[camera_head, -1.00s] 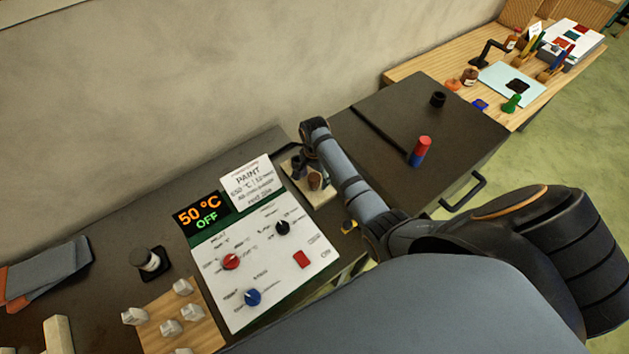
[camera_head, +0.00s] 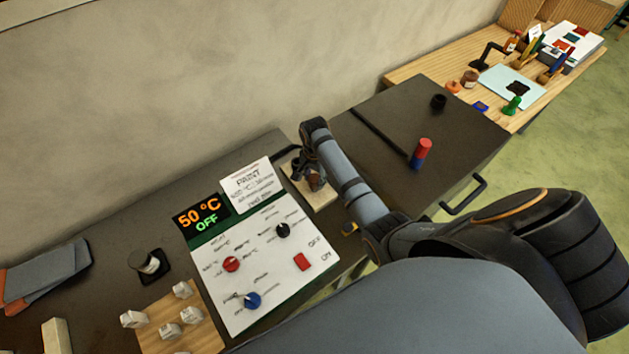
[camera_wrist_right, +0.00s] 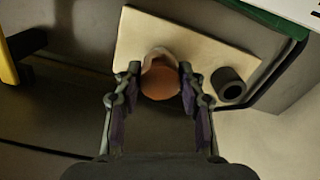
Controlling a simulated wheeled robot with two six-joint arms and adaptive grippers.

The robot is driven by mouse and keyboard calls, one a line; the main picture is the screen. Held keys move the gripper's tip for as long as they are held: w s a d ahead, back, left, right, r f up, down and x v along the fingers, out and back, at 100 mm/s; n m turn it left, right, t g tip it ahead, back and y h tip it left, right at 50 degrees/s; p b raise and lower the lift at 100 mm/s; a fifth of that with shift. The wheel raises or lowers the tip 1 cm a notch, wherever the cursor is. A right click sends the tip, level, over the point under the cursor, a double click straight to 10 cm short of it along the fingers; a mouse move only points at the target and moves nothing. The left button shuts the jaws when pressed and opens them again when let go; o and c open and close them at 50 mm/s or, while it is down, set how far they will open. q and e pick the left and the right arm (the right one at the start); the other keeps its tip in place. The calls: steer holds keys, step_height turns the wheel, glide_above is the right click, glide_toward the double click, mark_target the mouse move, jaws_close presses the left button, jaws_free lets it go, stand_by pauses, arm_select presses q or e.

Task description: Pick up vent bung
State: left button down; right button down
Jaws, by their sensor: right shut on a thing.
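The vent bung, a round brown-orange plug (camera_wrist_right: 160,80), sits between the two fingers of my right gripper (camera_wrist_right: 157,88) in the right wrist view. The fingers are shut on its sides. It is over a cream board (camera_wrist_right: 140,35); I cannot tell whether it still touches the board. In the head view my right gripper (camera_head: 309,174) is at the cream board (camera_head: 322,198), right of the paint sign, and largely hides the bung. My left gripper is not in view.
A black hollow cylinder (camera_wrist_right: 229,85) stands on the cream board close to the right finger. The white control panel (camera_head: 265,270) is beside the board. A red-and-blue cylinder (camera_head: 420,153) and a black ring (camera_head: 438,101) stand on the dark surface to the right.

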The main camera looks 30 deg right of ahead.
step_height(320, 180, up, 3)
steer(key=shift+d+f+b, duration=0.1)
steer(key=shift+b, duration=0.25)
steer(key=s+d+r, duration=0.2)
steer(key=s+r, duration=0.3)
steer(key=s, duration=0.1)
steer(key=s+d+r, duration=0.2)
steer(key=s+r, duration=0.2)
steer(key=s, duration=0.3)
steer(key=shift+s+d+r, duration=0.15)
steer(key=shift+d+r, duration=0.15)
steer(key=shift+r, duration=0.05)
